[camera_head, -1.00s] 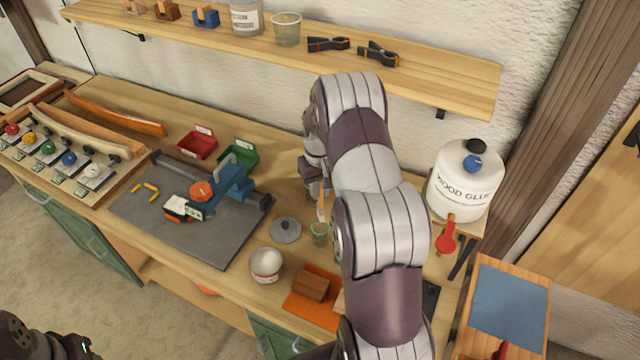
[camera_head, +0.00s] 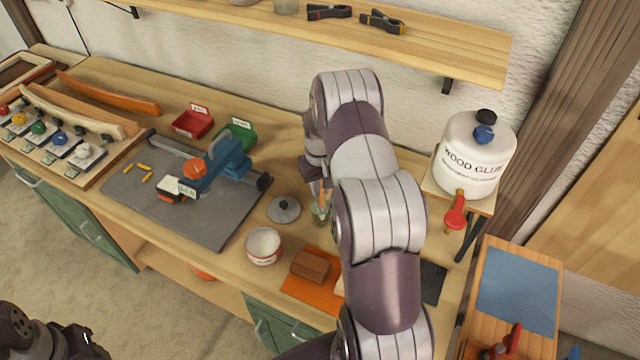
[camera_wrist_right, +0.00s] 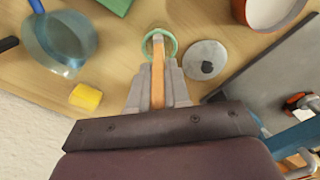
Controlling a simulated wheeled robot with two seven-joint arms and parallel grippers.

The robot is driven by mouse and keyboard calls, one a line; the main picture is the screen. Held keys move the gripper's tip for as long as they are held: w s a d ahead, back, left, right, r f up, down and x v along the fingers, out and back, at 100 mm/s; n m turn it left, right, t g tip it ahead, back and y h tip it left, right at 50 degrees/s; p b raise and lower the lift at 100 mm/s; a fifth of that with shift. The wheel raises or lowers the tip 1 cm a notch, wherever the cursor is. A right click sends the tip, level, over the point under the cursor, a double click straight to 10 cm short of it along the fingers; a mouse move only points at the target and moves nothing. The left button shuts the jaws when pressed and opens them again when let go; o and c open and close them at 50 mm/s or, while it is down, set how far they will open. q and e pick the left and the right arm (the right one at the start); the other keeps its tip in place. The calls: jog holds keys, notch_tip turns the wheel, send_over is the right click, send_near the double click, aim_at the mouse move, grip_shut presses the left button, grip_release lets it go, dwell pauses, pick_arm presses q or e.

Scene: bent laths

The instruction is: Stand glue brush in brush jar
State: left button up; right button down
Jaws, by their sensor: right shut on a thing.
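The glue brush (camera_wrist_right: 158,73) is a wooden-handled brush. My right gripper (camera_wrist_right: 158,88) is shut on its handle, as the right wrist view shows. The brush jar (camera_wrist_right: 168,38) is a small greenish clear jar, and the brush's far end lies over or inside its rim. In the head view the jar (camera_head: 320,214) stands on the bench, partly hidden by my right arm, with the brush handle (camera_head: 323,190) rising above it. I cannot tell whether the brush touches the jar's bottom. My left gripper is out of the head view; only dark left-arm parts show at the lower left.
A grey lid (camera_head: 284,210) lies just left of the jar. A white pot (camera_head: 264,247) and a brown block on an orange sheet (camera_head: 300,293) are nearer the front edge. A grey mat (camera_head: 215,225) carries a blue clamp. The wood glue container (camera_head: 472,155) stands at right.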

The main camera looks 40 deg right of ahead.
jog(key=c, duration=1)
grip_release()
jog(key=shift+r, duration=0.1)
notch_tip(320, 180, up, 9)
jog(key=b, duration=0.3)
jog(key=shift+r, duration=0.1)
notch_tip(320, 180, up, 3)
jog(key=shift+s+f+p, duration=0.1)
jog(key=shift+f+p, duration=0.1)
jog(key=shift+p, duration=0.55)
jog(key=shift+r, duration=0.4)
jog(key=shift+f, duration=0.1)
